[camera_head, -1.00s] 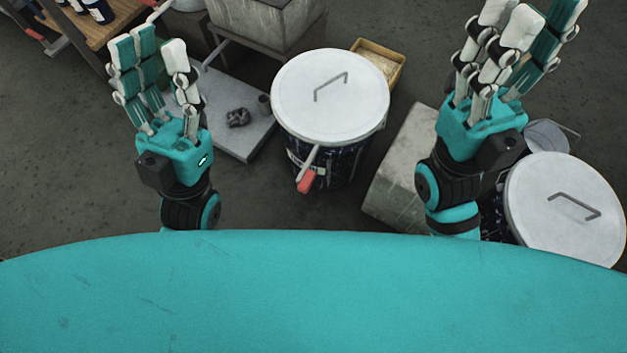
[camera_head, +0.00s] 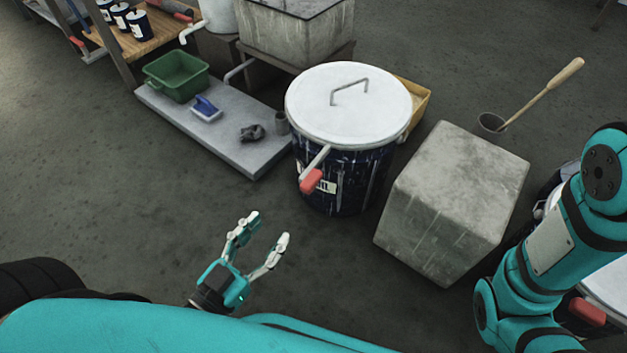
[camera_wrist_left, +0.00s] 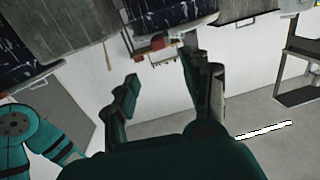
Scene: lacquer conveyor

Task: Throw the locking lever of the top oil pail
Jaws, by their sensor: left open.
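The oil pail (camera_head: 345,170) is dark blue with a white lid (camera_head: 348,105) and a bent metal handle on top. Its locking lever (camera_head: 312,178) has a red grip and sticks out at the pail's front left, pointing down toward me. My left gripper (camera_head: 270,232) is open and empty, below and left of the lever, apart from it. In the left wrist view its open fingers (camera_wrist_left: 158,90) show, with a red-tipped lever (camera_wrist_left: 158,43) beyond them. My right arm shows at the right, but its gripper is out of view.
A concrete block (camera_head: 455,195) stands right of the pail. A grey slab (camera_head: 225,140) at the left carries a green bin (camera_head: 177,75), a blue brush (camera_head: 206,107) and a dark lump. Another pail with a red lever (camera_head: 587,311) is partly hidden behind my right arm.

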